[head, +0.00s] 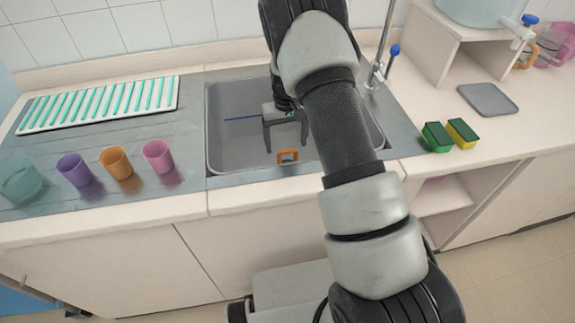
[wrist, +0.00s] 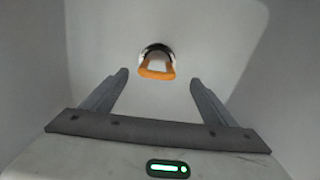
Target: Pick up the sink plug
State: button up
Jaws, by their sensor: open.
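The sink plug (head: 288,156) shows an orange loop handle near the front of the sink basin in the head view. In the wrist view the plug (wrist: 157,66) lies ahead of the fingers, a little above their tips in the picture, with a dark and white round part behind the orange handle. My gripper (head: 285,146) reaches down into the basin, with its fingers apart and empty. In the wrist view my gripper (wrist: 158,78) is open, with the plug's handle lined up between the two fingers and apart from both. The gap in depth is hard to judge.
The sink basin (head: 228,151) has walls around my gripper. The faucet (head: 378,68) stands at the back right. Purple (head: 74,169), orange (head: 116,162) and pink (head: 158,155) cups stand left. Green (head: 437,137) and yellow (head: 461,132) sponges lie right of the sink.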

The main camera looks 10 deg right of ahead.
aim_at(288, 153)
jog(key=f, duration=0.8)
jog(key=shift+w+d+f+b, duration=0.15)
jog(key=shift+d+f+b, duration=0.1)
jog(key=shift+b, duration=0.15)
jog(key=c, duration=1.3)
jog(key=shift+r, duration=0.1)
